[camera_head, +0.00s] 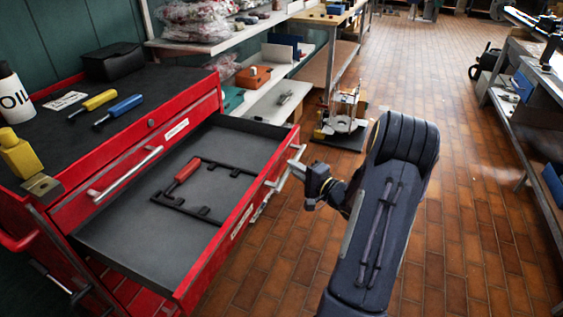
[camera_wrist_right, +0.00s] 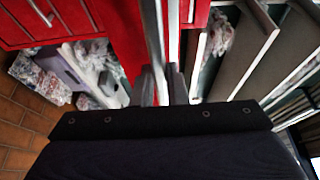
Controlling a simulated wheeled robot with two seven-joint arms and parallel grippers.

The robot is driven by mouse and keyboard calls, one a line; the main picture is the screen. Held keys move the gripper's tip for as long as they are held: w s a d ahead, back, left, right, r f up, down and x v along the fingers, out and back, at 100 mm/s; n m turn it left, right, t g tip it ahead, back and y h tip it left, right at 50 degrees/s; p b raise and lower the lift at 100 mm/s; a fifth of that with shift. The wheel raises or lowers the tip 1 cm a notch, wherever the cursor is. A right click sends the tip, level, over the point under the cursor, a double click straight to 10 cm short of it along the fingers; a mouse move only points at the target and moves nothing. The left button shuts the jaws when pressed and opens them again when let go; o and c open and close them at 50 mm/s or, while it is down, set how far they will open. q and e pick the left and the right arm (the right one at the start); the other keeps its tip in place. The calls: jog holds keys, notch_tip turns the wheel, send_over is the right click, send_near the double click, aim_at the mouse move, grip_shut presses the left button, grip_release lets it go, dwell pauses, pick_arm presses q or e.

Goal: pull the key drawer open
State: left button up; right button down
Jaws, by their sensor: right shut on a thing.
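The key drawer (camera_head: 150,232) of the red tool cabinet stands pulled far out, its dark inner floor showing. A red-handled tool (camera_head: 183,173) lies inside among black holder bars (camera_head: 190,207). My right gripper (camera_head: 298,169) is at the drawer's outer front, shut on its silver handle (camera_head: 263,201). In the right wrist view the handle (camera_wrist_right: 153,35) runs down between the fingers (camera_wrist_right: 163,84) of that gripper. The grip itself is small and partly hidden in the head view. My left gripper is in neither view.
On the black cabinet top (camera_head: 60,150) are an oil bottle (camera_head: 12,93), a yellow screwdriver (camera_head: 93,103), a blue one (camera_head: 118,112) and a black box (camera_head: 112,62). Shelves (camera_head: 270,105) stand behind the drawer. A small metal-framed device (camera_head: 344,112) stands on the floor.

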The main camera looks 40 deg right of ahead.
jog(key=shift+s+d, duration=0.25)
jog(key=shift+s, duration=0.3)
jog(key=c, duration=1.4)
grip_release()
jog(key=shift+c, duration=0.2)
jog(key=s, duration=0.7)
jog(key=shift+s, duration=0.4)
jog(key=shift+w, duration=0.1)
